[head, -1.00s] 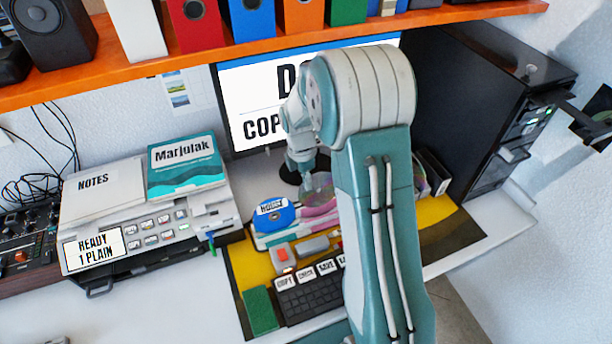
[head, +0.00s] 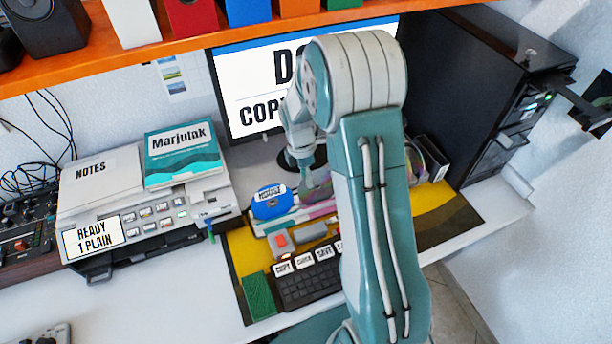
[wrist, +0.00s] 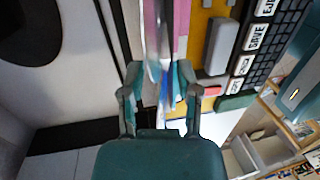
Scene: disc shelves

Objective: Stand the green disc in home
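My gripper (wrist: 158,72) is open in the wrist view, with one finger on each side of thin discs seen edge-on. A grey-purple disc edge (wrist: 152,35) runs between the fingers, with a blue edge (wrist: 165,92) lower down. I cannot tell whether a finger touches them. In the head view my gripper (head: 318,182) is over the pink-toned rack area (head: 318,210) behind the keyboard, partly hidden by my arm. I cannot make out a green disc or a place marked home. A blue rounded object (head: 269,203) with a blurred white label sits left of the gripper.
A monitor (head: 240,95) stands close behind, and a black tower (head: 470,90) is at the right. The keyboard (head: 308,286), a red button (head: 281,240) and a green pad (head: 259,296) lie in front. A printer (head: 150,215) is at the left. An orange shelf (head: 100,65) overhangs.

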